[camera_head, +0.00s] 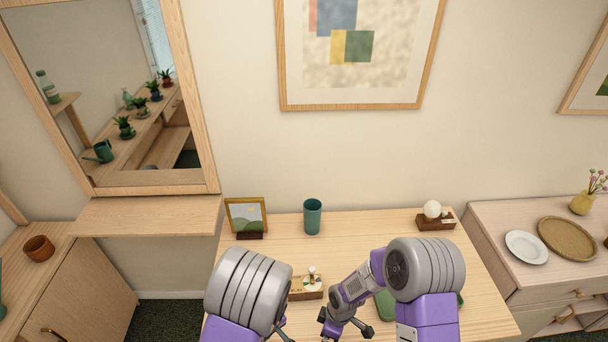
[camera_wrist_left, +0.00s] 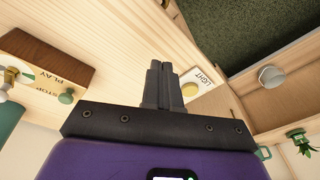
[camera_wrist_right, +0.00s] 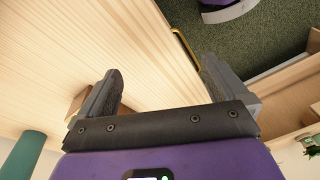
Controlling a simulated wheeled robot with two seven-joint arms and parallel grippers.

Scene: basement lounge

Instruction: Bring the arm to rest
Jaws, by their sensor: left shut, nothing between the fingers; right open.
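My right arm reaches over the wooden desk (camera_head: 375,225) from the right. In the head view its gripper (camera_head: 346,326) is low over the desk's near part, its fingers apart. The right wrist view shows the two fingers (camera_wrist_right: 160,85) wide open with nothing between them. My left arm comes in at the lower left, and its gripper is mostly hidden in the head view. In the left wrist view the left gripper (camera_wrist_left: 164,75) has its fingers together and empty. Its tips appear beside a plate marked LIGHT (camera_wrist_left: 204,78) with a yellow button.
A wooden box marked PLAY and STOP (camera_wrist_left: 42,64) is close by. A framed picture (camera_head: 246,215), teal cup (camera_head: 313,216) and white-globed block (camera_head: 436,222) stand at the desk's back. A cabinet with a white plate (camera_head: 526,246) is at right. A mirror (camera_head: 110,100) hangs left.

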